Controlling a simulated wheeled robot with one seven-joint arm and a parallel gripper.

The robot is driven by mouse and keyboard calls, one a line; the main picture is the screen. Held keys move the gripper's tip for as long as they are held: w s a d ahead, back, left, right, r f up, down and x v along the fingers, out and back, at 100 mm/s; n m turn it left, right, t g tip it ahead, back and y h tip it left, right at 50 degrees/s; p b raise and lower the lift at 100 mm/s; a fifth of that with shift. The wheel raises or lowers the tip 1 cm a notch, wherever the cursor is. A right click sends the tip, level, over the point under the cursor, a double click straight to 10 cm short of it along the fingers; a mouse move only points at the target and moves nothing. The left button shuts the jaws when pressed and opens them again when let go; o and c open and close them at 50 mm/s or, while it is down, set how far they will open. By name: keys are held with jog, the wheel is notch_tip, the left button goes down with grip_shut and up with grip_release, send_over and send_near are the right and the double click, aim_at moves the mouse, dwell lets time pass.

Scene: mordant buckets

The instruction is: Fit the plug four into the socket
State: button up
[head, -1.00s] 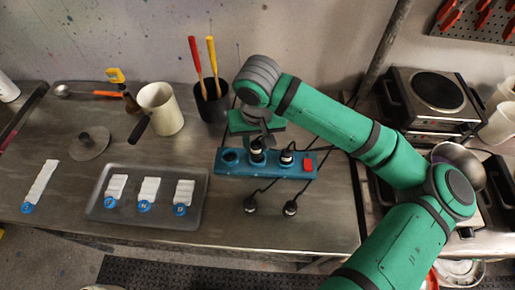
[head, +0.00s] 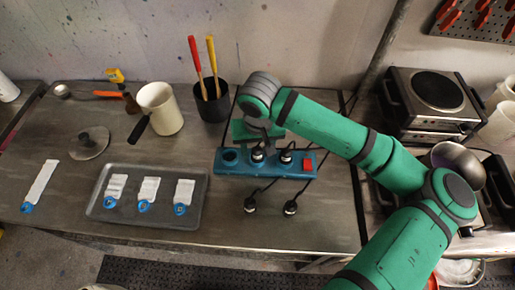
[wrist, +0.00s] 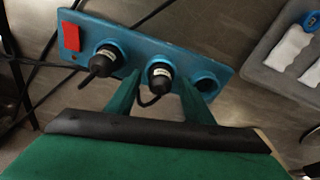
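The blue socket strip (head: 235,168) lies on the bench, with two black plugs standing in it and an empty round socket (head: 230,156) at its left end. The middle plug (head: 257,154) has a pale label too small to read; it also shows in the wrist view (wrist: 160,76). The other plug (head: 286,157) is to its right, near a red switch (head: 308,164). My gripper (wrist: 160,86) is open, its green fingers on either side of the middle plug with a visible gap. Which plug is plug four I cannot tell.
Two loose black plugs (head: 250,204) (head: 290,208) lie in front of the strip. A grey tray (head: 130,212) with tagged white strips is to the left. A dark cup (head: 212,105) with red and yellow handled tools stands behind. Hot plates (head: 432,100) stand right.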

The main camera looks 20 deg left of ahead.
aim_at(257, 154)
notch_tip(257, 154, up, 12)
jog(key=s, duration=0.1)
jog(key=shift+s+d+r, duration=0.15)
jog(key=shift+d, duration=0.2)
jog(key=shift+a, duration=0.1)
